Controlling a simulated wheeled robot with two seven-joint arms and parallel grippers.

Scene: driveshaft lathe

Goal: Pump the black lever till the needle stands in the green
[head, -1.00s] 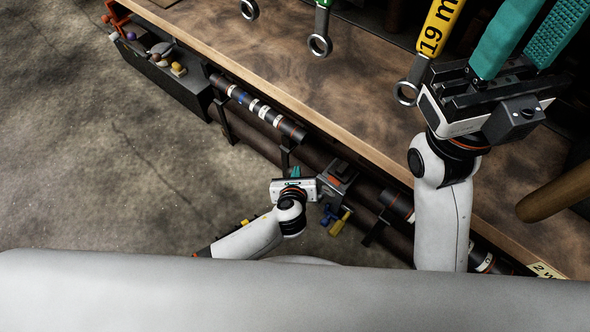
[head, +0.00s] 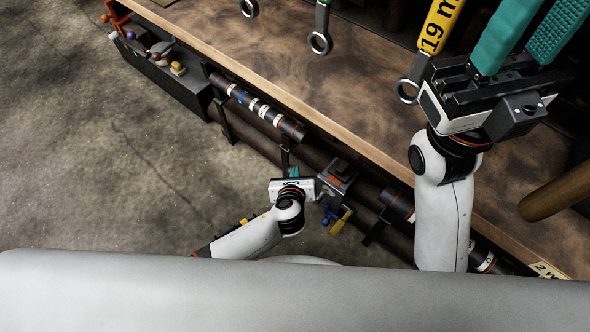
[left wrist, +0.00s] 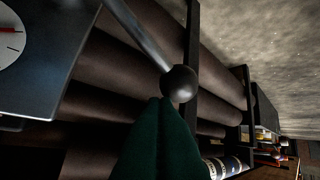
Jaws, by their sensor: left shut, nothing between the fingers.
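In the left wrist view, the lever is a grey rod with a black ball knob (left wrist: 179,84) at its end. A white dial (left wrist: 10,38) on a dark panel is cut off at the left edge; a short red needle (left wrist: 8,30) shows, but no green zone is in sight. My left gripper (left wrist: 166,102) is shut and empty, its teal fingertips right at the knob's lower side; I cannot tell if they touch. In the head view, my left gripper (head: 294,171) is below the bench edge, and the lever cannot be made out. My right gripper (head: 525,40) is open and empty above the bench.
The wooden bench (head: 300,70) runs diagonally, with ring spanners (head: 320,43) hanging over it. Below its edge are dark shafts (head: 258,107) on brackets, a small grey device (head: 338,177) and a dark bin (head: 170,80). The floor (head: 100,160) at left is clear.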

